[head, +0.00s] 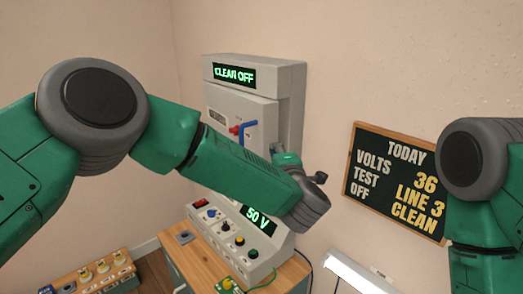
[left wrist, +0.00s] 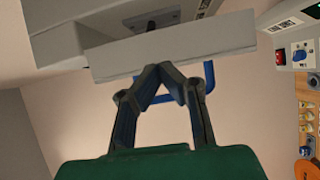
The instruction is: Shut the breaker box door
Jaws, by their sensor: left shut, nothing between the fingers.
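The grey breaker box (head: 293,100) hangs on the wall in the head view, with a lit "CLEAN OFF" sign at its top. Its door (head: 228,101) carries a blue handle (head: 250,130) and appears partly open. In the left wrist view the door (left wrist: 205,45) stands out from the box as a light grey slab, with the blue handle (left wrist: 209,82) below it. My left gripper (left wrist: 163,70) is shut and empty, its tips at the door's edge; I cannot tell if they touch. In the head view my left arm hides most of that gripper. My right gripper is out of view.
A grey control panel (head: 262,258) with knobs and a "50 V" display stands on a wooden bench below the box. A chalkboard (head: 362,190) hangs to the right. A wooden board (head: 92,288) with knobs is at the lower left.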

